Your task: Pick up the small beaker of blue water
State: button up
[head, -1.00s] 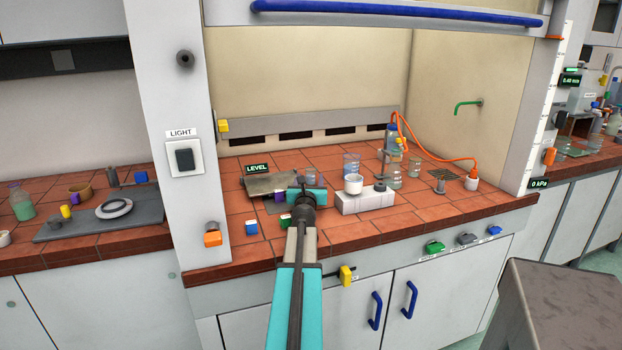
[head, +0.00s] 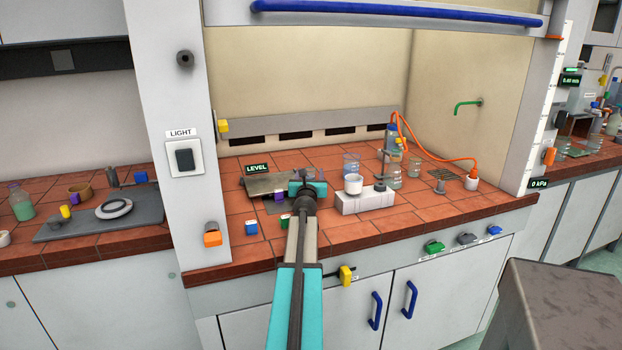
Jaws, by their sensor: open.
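A small glass beaker with bluish contents (head: 351,163) stands upright on the red tiles inside the hood, behind a white cup. It looks like the beaker of blue water, but it is small here and its level is hard to read. My gripper (head: 308,175) is over the tiles to the left of this beaker, apart from it. Its jaws are open, with nothing visible between them. My wrist and arm hide part of the gripper and the tiles beneath it.
The white cup (head: 353,184) sits on a pale block (head: 366,201) in front of the beaker. Other glassware (head: 394,177), a stand and an orange cable (head: 432,155) are to the right. A grey plate (head: 268,185) lies left. The raised sash (head: 400,14) hangs above.

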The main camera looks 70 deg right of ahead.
jog(key=shift+c, duration=0.4)
jog(key=c, duration=1.1)
jog(key=shift+r, duration=0.15)
notch_tip(320, 180, up, 4)
jog(key=p, duration=0.4)
jog(key=v, duration=0.5)
jog(key=s+v, duration=0.1)
jog(key=v, duration=0.4)
jog(key=s+p+v, duration=0.1)
jog(key=v, duration=0.4)
jog(key=shift+s+r, duration=0.35)
